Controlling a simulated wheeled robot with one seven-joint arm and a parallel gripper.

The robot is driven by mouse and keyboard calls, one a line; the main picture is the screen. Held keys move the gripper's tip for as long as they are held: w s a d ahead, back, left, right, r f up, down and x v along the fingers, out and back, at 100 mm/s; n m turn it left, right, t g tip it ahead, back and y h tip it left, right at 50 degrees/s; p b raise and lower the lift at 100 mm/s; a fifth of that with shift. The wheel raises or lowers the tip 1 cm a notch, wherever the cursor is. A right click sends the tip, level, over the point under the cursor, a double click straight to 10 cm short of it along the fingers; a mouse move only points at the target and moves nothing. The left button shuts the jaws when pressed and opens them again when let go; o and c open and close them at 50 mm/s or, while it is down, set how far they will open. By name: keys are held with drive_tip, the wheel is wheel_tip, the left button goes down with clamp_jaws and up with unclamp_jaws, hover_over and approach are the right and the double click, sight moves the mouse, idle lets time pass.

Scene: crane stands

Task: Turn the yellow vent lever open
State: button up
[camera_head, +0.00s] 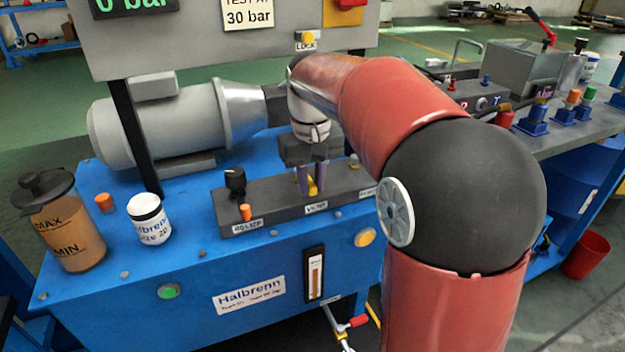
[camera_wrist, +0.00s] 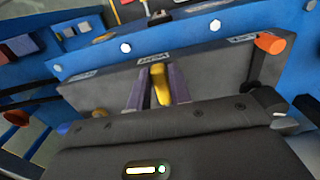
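The yellow vent lever (camera_head: 312,187) stands on the dark grey valve block (camera_head: 275,211) on the blue bench, behind a small label. My gripper (camera_head: 312,186) points down over the block, with one purple finger on each side of the lever. In the wrist view the lever (camera_wrist: 161,88) shows between the two fingers (camera_wrist: 159,90), close to the right one, with a narrow gap at the left one. The fingers look open around the lever; firm contact is not visible. The lever's lower end is partly hidden by my fingers.
A black knob (camera_head: 235,183) and an orange knob (camera_head: 245,212) stand left of the lever by the relief label. A white jar (camera_head: 149,220), an oil jug (camera_head: 62,222) and a grey motor (camera_head: 165,122) stand further left. A gauge panel (camera_head: 215,45) hangs above.

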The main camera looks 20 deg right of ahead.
drive_tip(key=o, duration=0.4)
wheel_tip(320, 180, up, 8)
drive_tip(key=shift+f+p, duration=0.2)
drive_tip(key=shift+p, duration=0.35)
drive_tip(key=shift+r, duration=0.1)
drive_tip(key=shift+s, duration=0.15)
drive_tip(key=s+f+t, duration=0.2)
drive_tip(key=s+f, duration=0.1)
drive_tip(key=s, duration=0.4)
drive_tip(key=s+f+t, duration=0.1)
drive_tip(key=s+f, duration=0.3)
drive_tip(key=s, duration=0.3)
drive_tip(key=s+f+m+t, duration=0.1)
drive_tip(key=s+f+t, duration=0.1)
drive_tip(key=s, duration=0.5)
drive_tip(key=shift+d+f+t, duration=0.25)
drive_tip(key=shift+f+t, duration=0.05)
drive_tip(key=shift+f, duration=0.55)
